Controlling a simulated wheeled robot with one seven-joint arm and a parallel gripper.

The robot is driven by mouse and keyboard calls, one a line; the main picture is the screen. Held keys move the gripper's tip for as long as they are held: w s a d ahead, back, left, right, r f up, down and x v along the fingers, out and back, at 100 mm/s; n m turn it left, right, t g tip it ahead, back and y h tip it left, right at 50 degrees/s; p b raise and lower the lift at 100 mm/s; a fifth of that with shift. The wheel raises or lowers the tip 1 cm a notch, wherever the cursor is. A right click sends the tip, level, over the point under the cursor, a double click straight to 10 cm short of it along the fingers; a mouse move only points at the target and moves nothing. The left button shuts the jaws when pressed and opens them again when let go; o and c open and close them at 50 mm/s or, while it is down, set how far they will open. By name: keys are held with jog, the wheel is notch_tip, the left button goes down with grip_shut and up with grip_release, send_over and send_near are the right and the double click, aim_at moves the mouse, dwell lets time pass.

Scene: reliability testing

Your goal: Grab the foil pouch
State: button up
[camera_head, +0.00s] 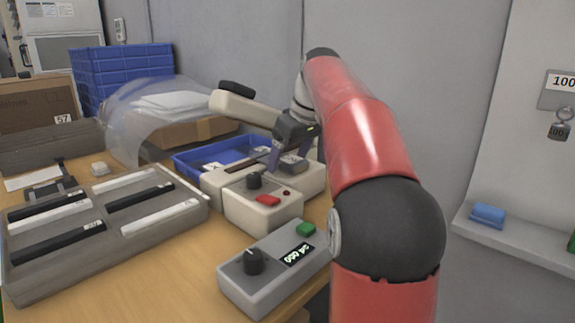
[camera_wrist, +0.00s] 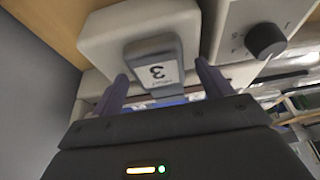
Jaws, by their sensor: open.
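A flat grey piece with a white label marked 3 (camera_wrist: 154,72) shows in the wrist view; it looks like the foil pouch, though I cannot be sure. It lies against the off-white sealer-like device (camera_wrist: 105,28). My gripper (camera_wrist: 161,72) is open, with one finger on each side of the grey piece; I cannot tell if they touch it. In the head view my gripper (camera_head: 288,160) points down over the back right of the off-white device (camera_head: 225,189), whose arm (camera_head: 245,108) is raised. A white label (camera_head: 293,166) shows between the fingers there.
A blue tray (camera_head: 190,158) with labelled items lies behind the device. A grey control box (camera_head: 268,285) with a knob and display stands in front. A slotted grey rack (camera_head: 75,268) fills the table's left. Blue crates (camera_head: 120,68) and a clear curved cover (camera_head: 125,120) stand behind.

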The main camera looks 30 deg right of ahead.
jog(key=c, duration=1.1)
jog(key=shift+c, duration=0.2)
